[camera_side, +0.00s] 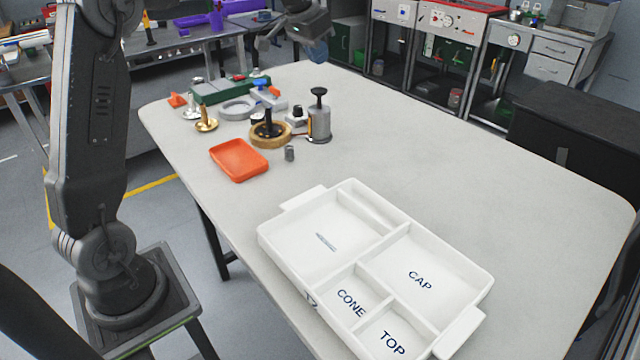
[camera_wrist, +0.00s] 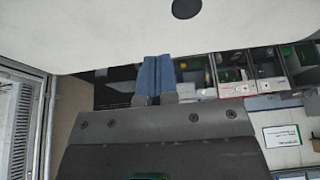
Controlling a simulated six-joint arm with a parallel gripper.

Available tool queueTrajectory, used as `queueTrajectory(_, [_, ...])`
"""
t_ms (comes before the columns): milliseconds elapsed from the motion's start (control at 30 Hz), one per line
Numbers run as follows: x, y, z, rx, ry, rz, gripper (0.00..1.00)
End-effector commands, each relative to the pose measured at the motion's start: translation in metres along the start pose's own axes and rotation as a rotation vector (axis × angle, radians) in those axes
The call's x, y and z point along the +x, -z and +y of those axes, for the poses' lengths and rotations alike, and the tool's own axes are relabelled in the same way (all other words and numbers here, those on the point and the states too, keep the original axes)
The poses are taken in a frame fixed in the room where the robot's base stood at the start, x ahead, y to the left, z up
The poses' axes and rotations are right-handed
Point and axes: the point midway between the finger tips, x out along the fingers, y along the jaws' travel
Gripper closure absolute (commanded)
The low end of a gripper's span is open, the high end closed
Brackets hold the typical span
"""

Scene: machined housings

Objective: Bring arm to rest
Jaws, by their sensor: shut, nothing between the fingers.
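My gripper (camera_side: 318,52) is at the top of the side view, raised at the far end of the table (camera_side: 420,150) and clear of everything on it. In the wrist view its two blue fingers (camera_wrist: 156,78) are shut together with nothing between them. The white sorting tray (camera_side: 480,285) lies on the near part of the table. Its compartments labelled CAP, CONE and TOP are empty, as is the large one at its left. One label near the tray's front wall is partly hidden.
An orange tray (camera_side: 239,160) stands empty at the table's left side, with a small grey cylinder (camera_side: 289,153) beside it. Behind are a brass-coloured part (camera_side: 206,125), a grey ring (camera_side: 238,108), a wooden ring base (camera_side: 284,139) and a grey dispenser (camera_side: 319,122). The table's right half is clear.

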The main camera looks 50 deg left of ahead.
Motion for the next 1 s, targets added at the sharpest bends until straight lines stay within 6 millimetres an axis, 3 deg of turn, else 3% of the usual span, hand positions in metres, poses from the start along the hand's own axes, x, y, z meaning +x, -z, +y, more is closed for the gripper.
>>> queueTrajectory(33, [-0.017,-0.013,0.020,0.006,0.002,0.009,1.00])
queueTrajectory(200, [-0.055,-0.069,0.076,0.005,0.007,0.024,1.00])
queueTrajectory(333, [-0.074,-0.122,0.111,0.005,0.008,0.039,1.00])
queueTrajectory(500, [-0.083,-0.200,0.144,0.006,0.005,0.059,1.00])
queueTrajectory(600, [-0.081,-0.241,0.157,0.004,0.002,0.072,1.00])
queueTrajectory(733, [-0.073,-0.281,0.165,0.005,-0.001,0.082,1.00])
queueTrajectory(833, [-0.069,-0.298,0.168,0.002,-0.004,0.086,1.00])
queueTrajectory(1000, [-0.066,-0.306,0.169,0.001,-0.004,0.087,1.00])
